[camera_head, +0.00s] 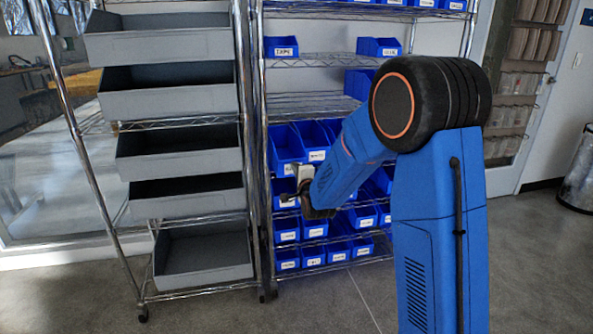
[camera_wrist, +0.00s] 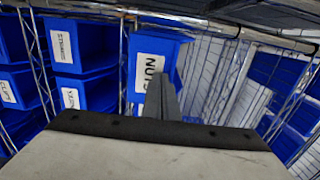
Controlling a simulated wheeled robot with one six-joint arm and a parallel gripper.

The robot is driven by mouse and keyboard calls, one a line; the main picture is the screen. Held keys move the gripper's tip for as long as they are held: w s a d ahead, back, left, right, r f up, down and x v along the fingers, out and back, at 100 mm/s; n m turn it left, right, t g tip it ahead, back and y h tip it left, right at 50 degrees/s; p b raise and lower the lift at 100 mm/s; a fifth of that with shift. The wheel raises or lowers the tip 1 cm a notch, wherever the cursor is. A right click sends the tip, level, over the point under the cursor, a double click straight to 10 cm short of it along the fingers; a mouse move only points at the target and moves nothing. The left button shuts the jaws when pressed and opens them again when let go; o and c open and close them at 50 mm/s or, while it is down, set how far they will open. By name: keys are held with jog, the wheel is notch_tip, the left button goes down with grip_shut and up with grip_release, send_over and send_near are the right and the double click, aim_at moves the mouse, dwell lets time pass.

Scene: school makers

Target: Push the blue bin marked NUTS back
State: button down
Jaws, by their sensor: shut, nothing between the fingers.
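The blue bin marked NUTS (camera_wrist: 147,62) faces me in the wrist view, its white label partly covered by my gripper. My gripper (camera_wrist: 160,84) is shut and empty, its fingers pointing at the right part of that label. I cannot tell whether the fingertips touch the bin. In the head view my gripper (camera_head: 303,174) is at the left part of the wire rack, in front of the blue bins. The label of the NUTS bin cannot be read there.
Other blue bins, one marked SCREWS (camera_wrist: 68,45), sit to the left of the NUTS bin. To its right the wire shelf (camera_wrist: 212,60) looks empty. A rack of grey trays (camera_head: 190,150) stands left of the bin rack.

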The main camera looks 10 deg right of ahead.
jog(key=w, duration=0.8)
jog(key=shift+w+a, duration=0.1)
jog(key=shift+w, duration=0.3)
